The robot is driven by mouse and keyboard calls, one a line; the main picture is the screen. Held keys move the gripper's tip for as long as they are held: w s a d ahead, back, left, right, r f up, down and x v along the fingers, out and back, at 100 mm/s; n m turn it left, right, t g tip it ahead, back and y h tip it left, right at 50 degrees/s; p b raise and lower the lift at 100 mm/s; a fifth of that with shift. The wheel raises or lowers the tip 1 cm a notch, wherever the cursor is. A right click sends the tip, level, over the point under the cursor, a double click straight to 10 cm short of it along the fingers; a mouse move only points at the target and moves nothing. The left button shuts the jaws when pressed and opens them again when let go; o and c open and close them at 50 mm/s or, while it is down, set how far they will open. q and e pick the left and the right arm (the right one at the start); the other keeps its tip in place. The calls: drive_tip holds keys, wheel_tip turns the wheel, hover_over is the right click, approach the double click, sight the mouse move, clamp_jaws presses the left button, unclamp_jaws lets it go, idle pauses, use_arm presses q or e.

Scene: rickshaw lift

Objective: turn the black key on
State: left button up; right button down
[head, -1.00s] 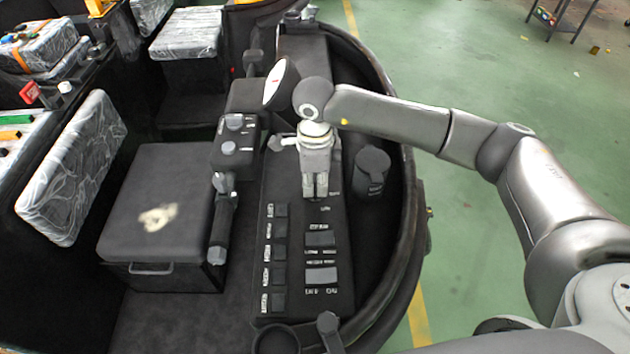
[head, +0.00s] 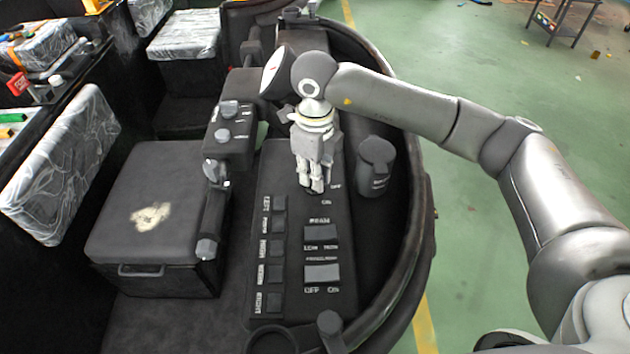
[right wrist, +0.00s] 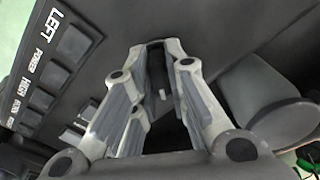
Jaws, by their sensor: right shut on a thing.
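My right gripper (head: 313,187) points down onto the upper part of the black control panel (head: 330,285), beside small OFF and ON labels. In the right wrist view its grey fingers (right wrist: 157,95) are closed around a dark upright piece, the black key (right wrist: 156,68). A small light mark shows near it. In the head view the fingers hide the key. The key's exact angle is hard to make out. My left gripper is in neither view.
A column of black buttons (head: 277,248) and two larger rocker switches (head: 322,272) sit nearer on the panel. A black capped cylinder (head: 375,168) stands right of the gripper. A lever box (head: 230,130) is on the left. A curved black rim (head: 412,245) bounds the right side.

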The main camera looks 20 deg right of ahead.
drive_tip(key=m+b, duration=0.2)
drive_tip(key=m, duration=0.1)
drive_tip(key=shift+f+m+b, duration=0.1)
drive_tip(key=shift+m+b, duration=0.2)
drive_tip(key=shift+m, duration=0.1)
drive_tip(key=shift+m+b, duration=0.35)
drive_tip(key=shift+m, duration=0.35)
drive_tip(key=shift+w+r, duration=0.1)
drive_tip(key=shift+r, duration=0.1)
drive_tip(key=c, duration=1.4)
unclamp_jaws()
drive_tip(key=shift+c, duration=0.2)
drive_tip(key=shift+f, duration=0.1)
wheel_tip(320, 180, up, 12)
